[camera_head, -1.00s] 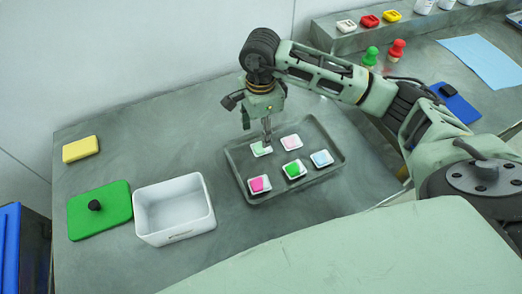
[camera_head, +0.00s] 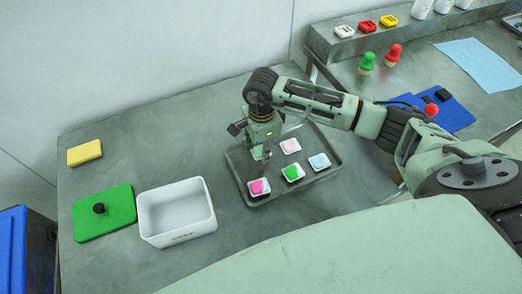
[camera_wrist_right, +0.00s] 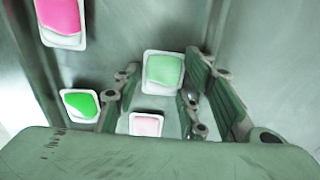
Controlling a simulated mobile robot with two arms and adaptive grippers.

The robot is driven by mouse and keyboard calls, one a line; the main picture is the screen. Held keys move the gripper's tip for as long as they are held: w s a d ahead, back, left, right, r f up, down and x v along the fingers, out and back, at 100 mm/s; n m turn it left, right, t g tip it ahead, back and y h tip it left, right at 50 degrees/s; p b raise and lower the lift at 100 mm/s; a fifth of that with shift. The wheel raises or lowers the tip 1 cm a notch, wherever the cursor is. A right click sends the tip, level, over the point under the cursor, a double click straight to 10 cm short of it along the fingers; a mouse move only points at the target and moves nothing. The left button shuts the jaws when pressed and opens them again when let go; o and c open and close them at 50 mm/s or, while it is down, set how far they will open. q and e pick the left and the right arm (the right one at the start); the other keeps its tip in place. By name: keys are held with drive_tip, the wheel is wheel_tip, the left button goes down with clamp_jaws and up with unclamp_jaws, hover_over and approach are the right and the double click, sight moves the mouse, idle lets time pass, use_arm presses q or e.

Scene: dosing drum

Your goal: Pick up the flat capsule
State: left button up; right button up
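Several small white cups with coloured contents lie on a grey tray (camera_head: 330,178): pink (camera_head: 258,187), bright green (camera_head: 293,173), pale pink (camera_head: 290,146) and pale blue (camera_head: 320,162). I cannot tell which one is the flat capsule. My right gripper (camera_head: 264,155) points down over the tray's left part and hides the pale green capsule in the head view. In the right wrist view, my right gripper (camera_wrist_right: 160,85) is open, its fingers on either side of the pale green capsule (camera_wrist_right: 163,71). Contact is not visible. My left gripper is out of view.
A white open box (camera_head: 177,210), a green lid with a black knob (camera_head: 103,212) and a yellow block (camera_head: 84,152) are left of the tray. The table between box and tray is clear.

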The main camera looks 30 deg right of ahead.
drive_tip(key=c, duration=0.4)
drive_tip(key=shift+r, duration=0.1)
drive_tip(key=shift+w+r, duration=0.1)
drive_tip(key=shift+r, duration=0.4)
wheel_tip(320, 180, up, 3)
drive_tip(key=shift+f+b, duration=0.1)
drive_tip(key=shift+b, duration=0.8)
drive_tip(key=s+d+r+b, duration=0.2)
drive_tip(key=s+d+r, duration=0.5)
drive_tip(key=s, duration=0.1)
drive_tip(key=shift+s+d+b, duration=0.35)
drive_tip(key=shift+d+b, duration=0.05)
